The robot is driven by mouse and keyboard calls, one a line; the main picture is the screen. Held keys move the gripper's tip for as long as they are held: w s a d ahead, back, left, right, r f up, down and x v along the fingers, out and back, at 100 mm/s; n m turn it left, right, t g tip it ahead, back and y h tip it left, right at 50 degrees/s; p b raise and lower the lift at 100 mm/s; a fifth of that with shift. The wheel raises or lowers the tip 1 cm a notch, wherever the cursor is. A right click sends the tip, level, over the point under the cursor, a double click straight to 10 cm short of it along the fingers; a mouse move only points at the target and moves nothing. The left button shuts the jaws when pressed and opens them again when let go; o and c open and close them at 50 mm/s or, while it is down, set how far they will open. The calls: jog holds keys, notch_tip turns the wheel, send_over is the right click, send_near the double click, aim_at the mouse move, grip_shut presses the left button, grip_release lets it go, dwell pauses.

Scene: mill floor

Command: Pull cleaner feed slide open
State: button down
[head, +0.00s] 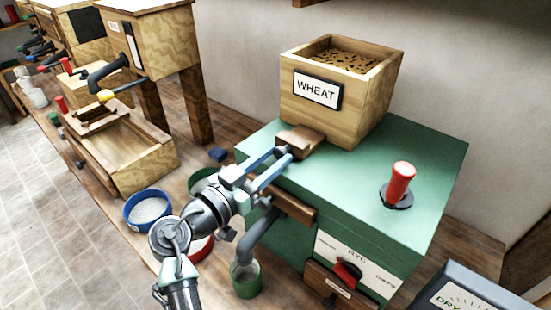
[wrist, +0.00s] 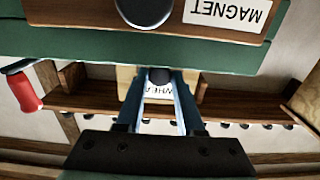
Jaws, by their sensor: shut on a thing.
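The feed slide (head: 302,139) is a brown wooden piece at the foot of the wheat hopper (head: 368,100), on top of the green machine (head: 437,165). My gripper (head: 282,152) reaches it from the lower left, its two blue fingers closed at the slide's front end. In the wrist view my gripper (wrist: 159,82) has a dark round knob (wrist: 159,76) between its fingertips. The fingers hide part of the knob, and the slide's inner end is out of sight under the hopper.
A red-handled lever (head: 401,182) stands on the machine's right side. A grey spout (head: 258,236) hangs over a green cup (head: 246,281) below my arm. A blue bowl (head: 149,211) stands left of my arm. A drawer front marked MAGNET (wrist: 205,22) shows in the wrist view.

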jog(key=c, duration=1)
grip_release()
jog(key=shift+s+a+f, duration=0.1)
jog(key=shift+a+f, duration=0.05)
jog(key=shift+f, duration=0.05)
jog(key=o, duration=0.5)
jog(key=shift+s+r, duration=0.2)
jog(key=shift+c, duration=0.2)
jog(key=shift+w, duration=0.1)
jog(key=b+v, duration=0.3)
jog(key=v, duration=1)
